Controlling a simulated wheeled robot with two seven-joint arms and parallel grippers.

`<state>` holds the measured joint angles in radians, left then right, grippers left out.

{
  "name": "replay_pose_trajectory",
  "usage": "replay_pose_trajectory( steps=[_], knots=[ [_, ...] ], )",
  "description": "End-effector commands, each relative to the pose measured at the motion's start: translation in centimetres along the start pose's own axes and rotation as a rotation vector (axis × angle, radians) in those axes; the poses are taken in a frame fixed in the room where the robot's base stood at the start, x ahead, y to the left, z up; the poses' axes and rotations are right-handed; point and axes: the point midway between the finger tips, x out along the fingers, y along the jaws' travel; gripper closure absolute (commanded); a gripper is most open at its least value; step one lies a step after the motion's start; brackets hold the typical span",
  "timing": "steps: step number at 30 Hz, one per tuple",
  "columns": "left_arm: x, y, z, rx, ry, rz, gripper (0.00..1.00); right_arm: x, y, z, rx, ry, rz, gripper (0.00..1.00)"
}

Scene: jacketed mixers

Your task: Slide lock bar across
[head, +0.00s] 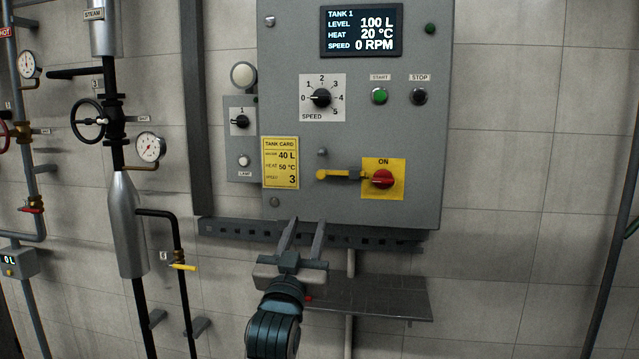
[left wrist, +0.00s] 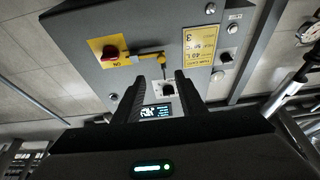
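The lock bar (head: 335,173) is a short yellow bar lying level on the grey control panel, with a rounded left end. Its right end reaches the left edge of the yellow plate (head: 398,163) that carries the red rotary switch (head: 382,179), marked ON. In the left wrist view the lock bar (left wrist: 148,58) shows beyond the fingers, beside the red switch (left wrist: 110,52). My left gripper (head: 307,222) is open and empty, with its fingers pointing up, below the lock bar and apart from it. My right gripper is in neither view.
The yellow tank card (head: 280,162) is left of the lock bar. The speed dial (head: 321,98) and green start button (head: 380,96) are above. A slotted rail (head: 225,231) and a dark shelf (head: 385,297) lie below the panel. Pipes with valves stand at the left.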

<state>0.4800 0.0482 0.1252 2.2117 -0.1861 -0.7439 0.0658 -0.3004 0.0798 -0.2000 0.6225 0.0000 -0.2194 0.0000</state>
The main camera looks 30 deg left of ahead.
Motion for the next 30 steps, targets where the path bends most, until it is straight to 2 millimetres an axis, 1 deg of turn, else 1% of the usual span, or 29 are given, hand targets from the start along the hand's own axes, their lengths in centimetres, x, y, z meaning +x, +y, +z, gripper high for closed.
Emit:
replay_pose_trajectory(
  steps=[1, 3, 12, 17, 20, 23, 30],
  knots=[
    [0.0, -0.2, -0.7, -0.003, 0.009, -0.004, 0.62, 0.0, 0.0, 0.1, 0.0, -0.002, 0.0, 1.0],
    [-0.1, -0.3, -0.9, -0.004, 0.012, -0.006, 0.62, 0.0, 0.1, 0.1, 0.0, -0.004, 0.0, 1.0],
    [0.0, -0.2, -0.8, -0.003, 0.011, -0.005, 0.62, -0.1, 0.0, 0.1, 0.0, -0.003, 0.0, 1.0],
    [0.6, -0.2, -0.8, -0.003, 0.01, -0.005, 0.62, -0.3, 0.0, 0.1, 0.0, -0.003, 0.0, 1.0],
    [1.4, -0.2, -0.9, -0.003, 0.01, -0.005, 0.62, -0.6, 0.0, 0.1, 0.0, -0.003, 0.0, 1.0],
    [2.6, -0.2, -1.0, -0.002, 0.01, -0.005, 0.62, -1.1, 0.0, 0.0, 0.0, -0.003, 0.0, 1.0],
    [6.6, -0.3, -1.1, -0.001, 0.009, -0.005, 0.62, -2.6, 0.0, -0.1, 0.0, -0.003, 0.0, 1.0]
  ],
)
